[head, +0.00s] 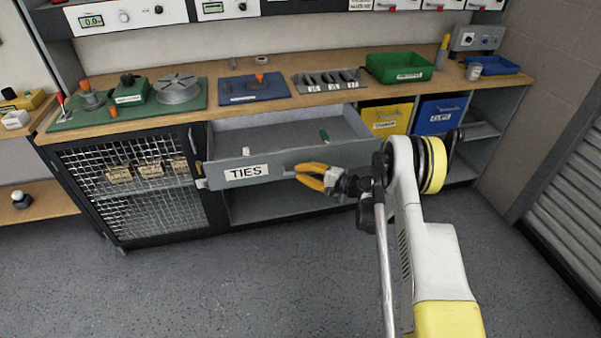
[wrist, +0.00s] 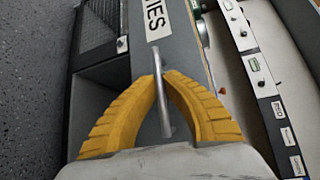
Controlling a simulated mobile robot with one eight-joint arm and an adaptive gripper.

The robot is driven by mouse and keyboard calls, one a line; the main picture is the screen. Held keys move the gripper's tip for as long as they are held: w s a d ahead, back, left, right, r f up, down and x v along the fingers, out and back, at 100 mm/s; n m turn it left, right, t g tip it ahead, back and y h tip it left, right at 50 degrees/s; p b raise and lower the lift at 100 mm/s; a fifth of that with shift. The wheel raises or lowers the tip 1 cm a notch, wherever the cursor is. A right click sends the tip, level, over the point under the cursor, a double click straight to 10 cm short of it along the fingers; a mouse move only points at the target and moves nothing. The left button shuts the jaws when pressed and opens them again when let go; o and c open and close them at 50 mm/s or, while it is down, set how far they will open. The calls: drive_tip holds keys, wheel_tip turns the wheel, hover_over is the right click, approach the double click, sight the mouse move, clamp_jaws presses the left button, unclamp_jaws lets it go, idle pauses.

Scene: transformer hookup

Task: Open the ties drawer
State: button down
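The grey ties drawer (head: 222,180), labelled TIES, stands pulled out below the workbench, and its inside shows in the head view. Its front also shows in the wrist view (wrist: 148,52), with the metal bar handle (wrist: 161,105) between my fingers. My gripper (head: 297,173) has yellow fingers and is at the drawer front, right of the label. In the wrist view my gripper (wrist: 160,77) has its fingertips drawn together around the bar. The handle is mostly hidden by the fingers in the head view.
A mesh-fronted cabinet (head: 135,190) stands to the left. A yellow bin (head: 387,118) and a blue bin (head: 437,116) sit to the right. Floor (head: 230,280) in front is clear.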

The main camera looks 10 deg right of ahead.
drive_tip(key=shift+a, duration=0.1)
drive_tip(key=c, duration=1.5)
unclamp_jaws()
drive_tip(key=shift+w+a, duration=0.1)
drive_tip(key=v, duration=1.2)
